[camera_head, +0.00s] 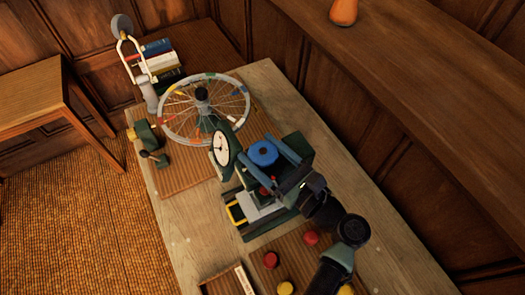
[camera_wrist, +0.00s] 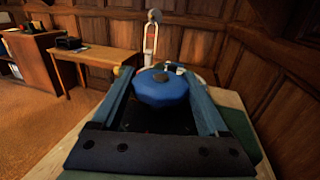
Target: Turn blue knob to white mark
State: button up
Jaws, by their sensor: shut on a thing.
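The blue knob (camera_head: 263,153) sits on top of a dark green machine (camera_head: 245,190) in the middle of the table. It is faceted, with a small dark round centre on top. My gripper (camera_head: 266,157) reaches in from the lower right, its two blue-grey fingers on either side of the knob. In the wrist view the blue knob (camera_wrist: 160,88) fills the space between the far ends of the fingers, and my gripper (camera_wrist: 159,80) is shut on it. I cannot make out a white mark in either view.
A round white dial (camera_head: 222,148) stands just left of the knob. A spoked wheel (camera_head: 180,108) with coloured pieces lies beyond it. Red buttons (camera_head: 271,260) and yellow buttons (camera_head: 285,288) are near the front. A wood-panelled wall and ledge (camera_head: 420,60) run along the right.

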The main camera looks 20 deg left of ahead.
dwell(0.3)
jog(key=o, duration=1.2)
jog(key=shift+o, duration=0.2)
jog(key=b+v, duration=0.3)
jog(key=v, duration=1)
jog(key=shift+b, duration=0.35)
jog(key=shift+w, duration=0.1)
